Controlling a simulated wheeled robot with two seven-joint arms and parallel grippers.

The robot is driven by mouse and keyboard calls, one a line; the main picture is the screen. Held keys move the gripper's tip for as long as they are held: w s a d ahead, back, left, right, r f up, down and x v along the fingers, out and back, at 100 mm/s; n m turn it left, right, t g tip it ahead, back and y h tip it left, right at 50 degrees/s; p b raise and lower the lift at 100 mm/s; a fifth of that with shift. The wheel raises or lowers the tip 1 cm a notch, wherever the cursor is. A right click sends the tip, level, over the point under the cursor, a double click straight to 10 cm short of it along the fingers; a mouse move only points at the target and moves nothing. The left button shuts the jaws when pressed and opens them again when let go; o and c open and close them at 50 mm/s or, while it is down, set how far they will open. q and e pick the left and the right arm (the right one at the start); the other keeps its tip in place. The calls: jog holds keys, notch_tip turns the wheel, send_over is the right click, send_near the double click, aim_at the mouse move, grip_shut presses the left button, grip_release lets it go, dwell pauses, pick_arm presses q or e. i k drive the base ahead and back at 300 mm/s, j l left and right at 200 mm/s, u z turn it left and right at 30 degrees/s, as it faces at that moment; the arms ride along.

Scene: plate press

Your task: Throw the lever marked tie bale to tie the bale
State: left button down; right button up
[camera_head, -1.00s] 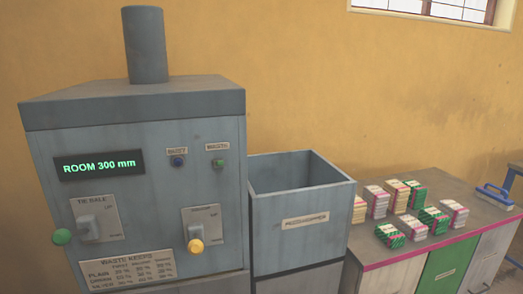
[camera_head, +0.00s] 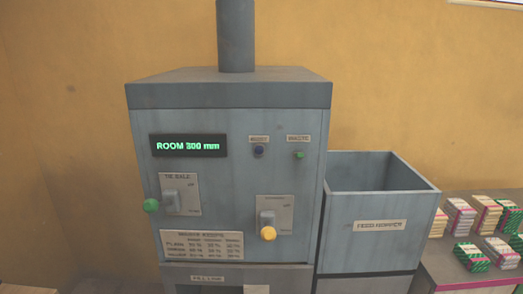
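The tie bale lever (camera_head: 151,205) has a green knob and sits on a pale plate marked TIE BALE (camera_head: 180,193) at the left of the grey press front (camera_head: 230,180). Its knob sticks out to the left of the plate, near the plate's lower half. A second lever with a yellow knob (camera_head: 268,232) sits on another plate to the right; its label is too blurred to read. The display (camera_head: 188,145) reads ROOM 300 mm in green. Neither of my grippers shows in the head view.
The feed hopper (camera_head: 375,225) stands to the right, open and seemingly empty. Several banded bundles (camera_head: 472,256) lie on a counter at far right.

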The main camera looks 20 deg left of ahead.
aim_at(150, 206)
jog(key=u, duration=1.25)
